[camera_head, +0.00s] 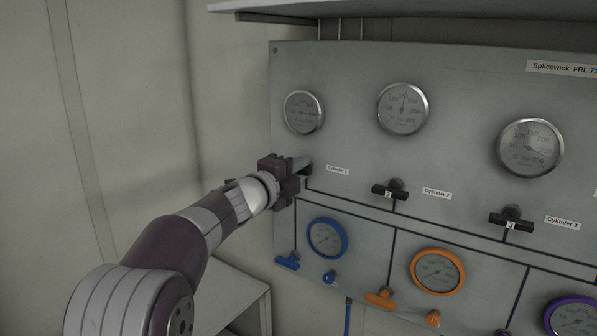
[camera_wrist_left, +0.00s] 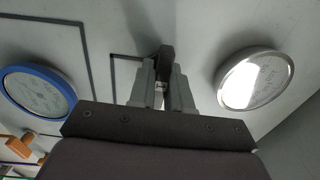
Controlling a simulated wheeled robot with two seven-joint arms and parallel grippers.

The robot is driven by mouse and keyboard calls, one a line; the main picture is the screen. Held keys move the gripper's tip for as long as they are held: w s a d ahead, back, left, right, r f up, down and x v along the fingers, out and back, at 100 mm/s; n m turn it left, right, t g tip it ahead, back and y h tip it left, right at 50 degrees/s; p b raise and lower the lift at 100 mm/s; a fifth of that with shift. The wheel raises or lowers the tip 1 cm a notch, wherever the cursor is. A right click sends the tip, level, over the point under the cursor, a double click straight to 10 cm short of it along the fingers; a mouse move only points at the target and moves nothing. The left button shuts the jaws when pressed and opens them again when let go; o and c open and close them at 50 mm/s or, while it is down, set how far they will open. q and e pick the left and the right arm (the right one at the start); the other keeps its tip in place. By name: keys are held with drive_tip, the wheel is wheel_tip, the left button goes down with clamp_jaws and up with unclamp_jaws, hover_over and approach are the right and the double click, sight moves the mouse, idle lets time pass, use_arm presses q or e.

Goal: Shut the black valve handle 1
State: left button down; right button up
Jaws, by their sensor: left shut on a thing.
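The black valve handle 1 (camera_head: 308,170) is on the grey panel, left of the "Cylinder 1" label (camera_head: 338,171); most of it is hidden behind my left gripper (camera_head: 301,164). In the left wrist view, the dark handle (camera_wrist_left: 166,56) sits between the two grey fingers of the left gripper (camera_wrist_left: 163,88), which are shut on it. A small pale patch shows on the part between the fingers. How far the handle is turned cannot be told. My right gripper is in neither view.
Black handles 2 (camera_head: 389,191) and 3 (camera_head: 510,221) sit to the right on the panel (camera_head: 455,90). Round gauges are above; blue (camera_head: 287,262) and orange (camera_head: 380,299) handles are below. A shelf (camera_head: 420,8) overhangs the top. A pale wall stands left.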

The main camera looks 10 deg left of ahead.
use_arm(q)
drive_tip(key=shift+f, duration=0.2)
drive_tip(key=c, duration=1.2)
unclamp_jaws()
drive_tip(key=shift+d, duration=0.1)
drive_tip(key=shift+o, duration=0.3)
drive_tip(key=shift+s+r, duration=0.2)
drive_tip(key=b+v, duration=0.2)
drive_tip(key=v, duration=1)
drive_tip(key=shift+s+b, duration=0.3)
drive_tip(key=shift+b, duration=0.1)
